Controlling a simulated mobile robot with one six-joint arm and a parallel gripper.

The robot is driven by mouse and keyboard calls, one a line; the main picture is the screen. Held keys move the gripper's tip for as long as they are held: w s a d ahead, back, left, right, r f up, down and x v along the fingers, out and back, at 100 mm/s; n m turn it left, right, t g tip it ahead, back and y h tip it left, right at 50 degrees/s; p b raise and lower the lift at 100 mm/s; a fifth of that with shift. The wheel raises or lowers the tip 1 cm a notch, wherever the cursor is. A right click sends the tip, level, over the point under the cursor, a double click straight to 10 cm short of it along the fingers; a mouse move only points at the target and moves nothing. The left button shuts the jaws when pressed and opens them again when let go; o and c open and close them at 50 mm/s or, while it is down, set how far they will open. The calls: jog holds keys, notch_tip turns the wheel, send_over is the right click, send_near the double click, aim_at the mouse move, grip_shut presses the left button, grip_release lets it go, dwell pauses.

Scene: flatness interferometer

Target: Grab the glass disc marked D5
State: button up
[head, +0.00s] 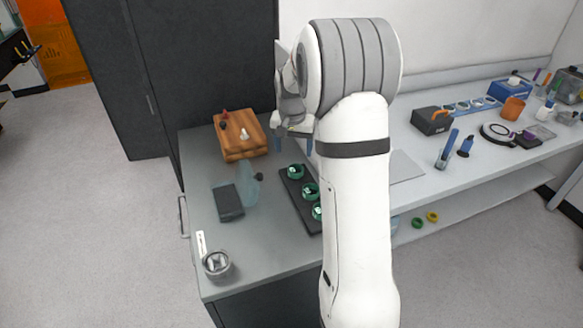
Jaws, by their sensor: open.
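A dark tray (300,212) lies on the grey bench top. Several round pieces with green rims show in a row on it: a far one (295,171), a middle one (310,190) and a near one (317,212), partly covered by my arm. Their markings are too small to read, so I cannot tell which is D5. My gripper (293,145) is open and points down just beyond the far end of the tray, apart from the green-rimmed pieces. Nothing shows between its fingers. My arm hides the area right of the tray.
A wooden block with small knobs (240,148) stands at the back left of the bench. A dark box (229,203), a clear bluish item (248,185) and a metal cup (217,264) lie left of the tray. A long white bench (410,150) with tools runs right.

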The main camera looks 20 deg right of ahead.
aim_at(296, 168)
jog(key=shift+w+d+f, duration=0.25)
jog(key=shift+w+f, duration=0.1)
jog(key=shift+f, duration=0.4)
jog(key=f, duration=0.2)
jog(key=f+p, duration=0.1)
jog(key=f, duration=0.1)
jog(key=f+p, duration=0.1)
jog(key=f, duration=0.2)
jog(key=shift+w+d, duration=0.1)
jog(key=shift+d, duration=0.2)
jog(key=shift+c, duration=0.2)
jog(key=c, duration=1)
jog(key=shift+r, duration=0.1)
jog(key=shift+c, duration=0.2)
